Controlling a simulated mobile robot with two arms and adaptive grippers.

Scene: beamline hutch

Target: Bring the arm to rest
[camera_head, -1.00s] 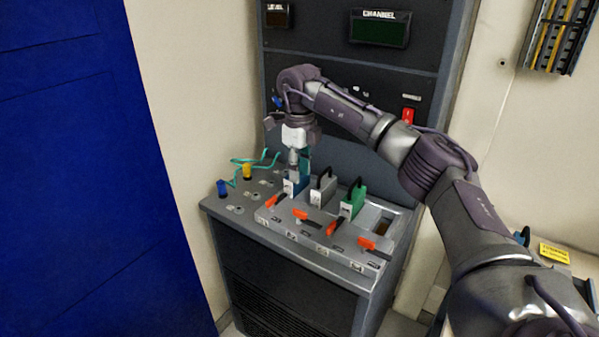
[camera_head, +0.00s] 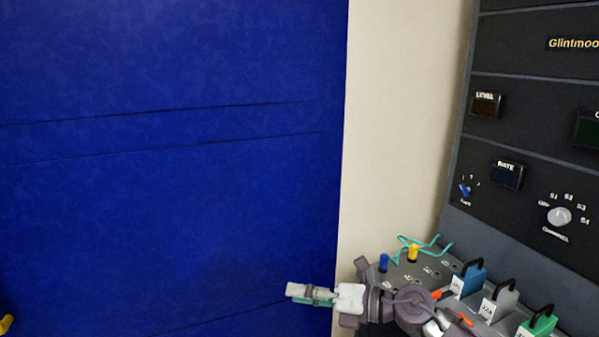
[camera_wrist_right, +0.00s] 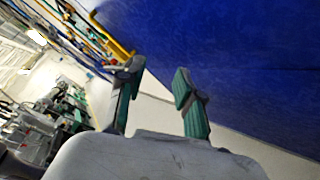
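My right gripper (camera_head: 312,294) shows low in the head view, pointing left in front of the blue wall panel. Its arm comes in from the bottom right, in front of the console. In the right wrist view the two fingers of this gripper (camera_wrist_right: 155,95) stand apart with nothing between them. My left gripper is in neither view.
The console desk (camera_head: 400,272) at the lower right carries a blue module (camera_head: 473,279), a grey module (camera_head: 499,301) and a green module (camera_head: 541,322) with black handles. The dark instrument rack (camera_head: 530,130) stands behind it. A blue panel (camera_head: 170,150) fills the left. Yellow pipework (camera_wrist_right: 112,38) shows in the wrist view.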

